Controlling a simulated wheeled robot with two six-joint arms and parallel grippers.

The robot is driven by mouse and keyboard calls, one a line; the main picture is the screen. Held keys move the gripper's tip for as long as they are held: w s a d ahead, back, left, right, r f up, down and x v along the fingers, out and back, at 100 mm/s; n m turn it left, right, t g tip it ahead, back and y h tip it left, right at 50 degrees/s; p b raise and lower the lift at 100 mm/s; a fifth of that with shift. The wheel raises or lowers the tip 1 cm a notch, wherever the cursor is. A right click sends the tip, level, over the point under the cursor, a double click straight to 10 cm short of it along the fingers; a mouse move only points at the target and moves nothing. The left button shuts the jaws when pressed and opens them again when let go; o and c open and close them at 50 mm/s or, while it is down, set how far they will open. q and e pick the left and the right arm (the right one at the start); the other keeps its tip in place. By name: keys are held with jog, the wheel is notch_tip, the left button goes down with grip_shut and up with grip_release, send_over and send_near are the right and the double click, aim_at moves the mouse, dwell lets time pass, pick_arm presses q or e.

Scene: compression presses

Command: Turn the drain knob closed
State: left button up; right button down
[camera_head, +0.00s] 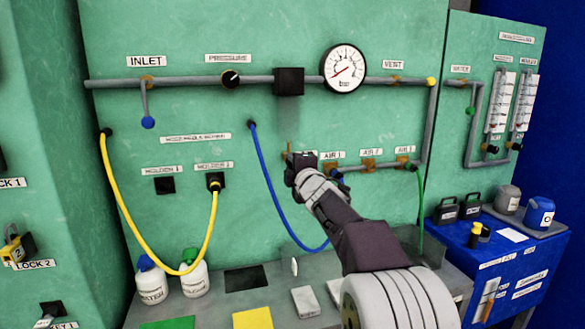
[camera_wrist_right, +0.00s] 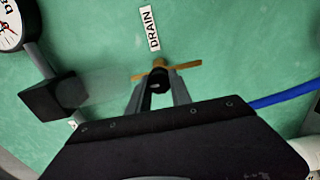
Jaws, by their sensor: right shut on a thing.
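The drain knob (camera_wrist_right: 158,78) is a small black knob on a brass valve fitting (camera_wrist_right: 190,66) on the green panel, below the DRAIN label (camera_wrist_right: 150,28) in the right wrist view. My right gripper (camera_wrist_right: 158,92) has its two grey fingers on either side of the knob and is shut on it. In the head view my right gripper (camera_head: 302,168) is against the panel and hides the knob; only a bit of brass (camera_head: 289,152) shows beside it. I cannot tell how far the knob is turned. My left gripper is not in view.
The AIR 1 label (camera_head: 332,155) and other valves sit close right of the gripper. A blue hose (camera_head: 264,175) hangs close left. A pressure gauge (camera_head: 343,68) and black box (camera_head: 289,80) are above. Bottles (camera_head: 194,275) stand on the bench below.

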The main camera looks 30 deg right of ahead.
dwell(0.3)
jog(key=c, duration=1.2)
grip_release()
jog(key=shift+o, duration=0.2)
jog(key=shift+s, duration=0.1)
jog(key=v, duration=0.9)
